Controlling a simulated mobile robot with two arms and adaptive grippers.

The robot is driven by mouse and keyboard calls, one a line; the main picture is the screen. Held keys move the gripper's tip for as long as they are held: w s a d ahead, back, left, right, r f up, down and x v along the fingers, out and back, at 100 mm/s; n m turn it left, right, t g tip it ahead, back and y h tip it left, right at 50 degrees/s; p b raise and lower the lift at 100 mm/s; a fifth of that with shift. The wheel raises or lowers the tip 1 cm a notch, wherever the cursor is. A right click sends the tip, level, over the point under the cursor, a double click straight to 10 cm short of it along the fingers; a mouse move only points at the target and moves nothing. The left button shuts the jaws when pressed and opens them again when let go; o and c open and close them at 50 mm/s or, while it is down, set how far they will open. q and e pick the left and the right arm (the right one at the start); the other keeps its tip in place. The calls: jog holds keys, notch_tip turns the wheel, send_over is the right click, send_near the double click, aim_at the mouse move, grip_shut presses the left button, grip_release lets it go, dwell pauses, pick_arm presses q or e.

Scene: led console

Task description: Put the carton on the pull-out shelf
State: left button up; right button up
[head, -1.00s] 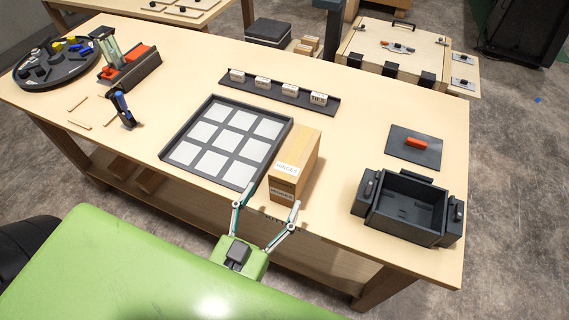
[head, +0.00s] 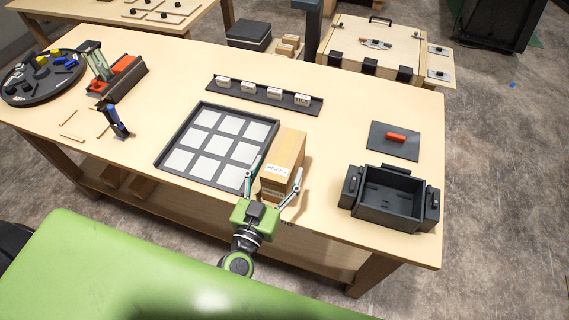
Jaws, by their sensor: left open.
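The carton (head: 287,152) is a tan box with a white label, standing near the front edge of the workbench, right of the black grid tray. My left gripper (head: 272,184) is at the bench's front edge with its fingers spread, one on each side of the carton's near end. I cannot tell whether either finger touches the carton. No shelf can be clearly picked out as the pull-out one; a lower wooden shelf (head: 200,207) shows under the bench. My right gripper is out of view.
The black grid tray (head: 160,160) lies close on the carton's left. An open black box (head: 392,205) and a dark plate with a red handle (head: 395,138) are to the right. A black rack (head: 312,105) of small labelled blocks lies behind. Bare bench separates carton and box.

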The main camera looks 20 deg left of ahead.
aim_at(285, 155)
pick_arm(q)
jog(key=w, duration=0.2)
jog(key=w+p, duration=0.1)
jog(key=shift+w+d+r, duration=0.25)
jog(key=shift+w+r, duration=0.1)
jog(key=shift+r, duration=0.05)
jog(key=shift+w+f, duration=0.1)
jog(key=shift+w, duration=0.45)
jog(key=shift+s, duration=0.1)
grip_shut()
jog(key=shift+r, duration=0.2)
